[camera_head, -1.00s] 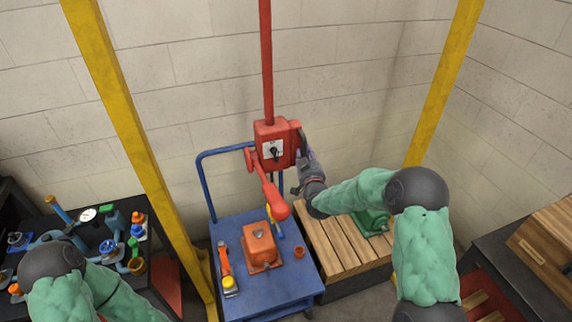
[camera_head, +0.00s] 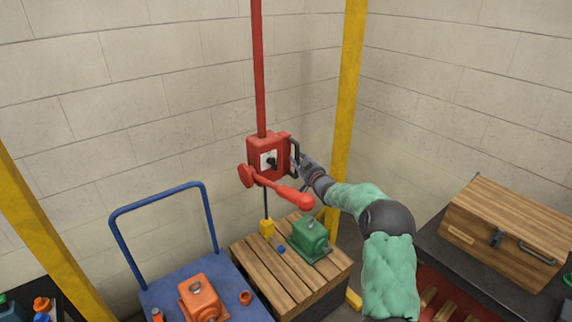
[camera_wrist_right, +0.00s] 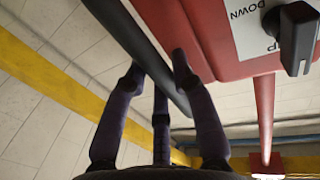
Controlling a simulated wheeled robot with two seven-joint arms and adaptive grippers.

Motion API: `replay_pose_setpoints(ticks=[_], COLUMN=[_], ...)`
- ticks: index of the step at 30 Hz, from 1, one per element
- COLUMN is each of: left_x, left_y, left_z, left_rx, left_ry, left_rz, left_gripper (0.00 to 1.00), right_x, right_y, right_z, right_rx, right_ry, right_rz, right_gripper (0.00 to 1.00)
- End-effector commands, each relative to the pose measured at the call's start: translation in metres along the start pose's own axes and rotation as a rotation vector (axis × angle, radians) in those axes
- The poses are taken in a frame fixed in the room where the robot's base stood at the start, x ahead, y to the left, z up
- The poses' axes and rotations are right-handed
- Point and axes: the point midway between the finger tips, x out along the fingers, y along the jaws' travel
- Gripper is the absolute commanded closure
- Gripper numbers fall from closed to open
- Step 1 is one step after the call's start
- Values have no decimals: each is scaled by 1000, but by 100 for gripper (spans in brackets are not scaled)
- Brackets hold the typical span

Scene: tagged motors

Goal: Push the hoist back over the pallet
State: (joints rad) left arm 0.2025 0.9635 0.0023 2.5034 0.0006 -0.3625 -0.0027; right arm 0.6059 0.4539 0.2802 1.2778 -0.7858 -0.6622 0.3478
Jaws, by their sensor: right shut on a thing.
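The red hoist (camera_head: 262,155) hangs from a red vertical post, with a dial switch on its front and a red arm reaching forward. Its dark cable ends in a yellow hook block (camera_head: 267,229), which shows against the back left part of the slatted wooden pallet (camera_head: 262,278). A green motor (camera_head: 310,238) sits on the pallet, right of the hook block. My right gripper (camera_head: 302,165) is shut on the black handle (camera_head: 294,153) at the hoist's right side. In the right wrist view the fingers close around the dark handle bar (camera_wrist_right: 140,45). My left gripper is out of view.
A blue cart (camera_head: 160,295) with an orange motor (camera_head: 203,298) stands left of the pallet. Yellow frame posts (camera_head: 348,100) rise at both sides. A wooden chest (camera_head: 505,235) sits on a dark bench at the right. The wall is close behind.

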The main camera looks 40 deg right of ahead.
Motion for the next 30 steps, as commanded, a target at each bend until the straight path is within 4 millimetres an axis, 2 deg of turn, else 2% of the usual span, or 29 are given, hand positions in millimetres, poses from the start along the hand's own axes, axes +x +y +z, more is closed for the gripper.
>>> replay_pose_setpoints(ticks=[6, 16, 17, 18, 19, 30], left_x=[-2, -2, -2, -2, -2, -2], left_y=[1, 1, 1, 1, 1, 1], left_z=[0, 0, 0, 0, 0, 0], left_rx=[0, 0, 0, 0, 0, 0], left_ry=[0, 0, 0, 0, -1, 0], left_rz=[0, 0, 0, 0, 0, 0], left_gripper=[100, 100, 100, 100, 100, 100], right_x=[3, 3, 3, 3, 3, 1], right_y=[9, 9, 9, 9, 9, 10], right_z=[0, 0, 0, 0, 0, 0], right_rx=[1, 0, 0, 0, 0, 0], right_ry=[0, 1, 1, 1, 1, 0], right_rz=[-4, -3, -3, -3, -3, -3], right_gripper=[100, 100, 66, 54, 49, 49])
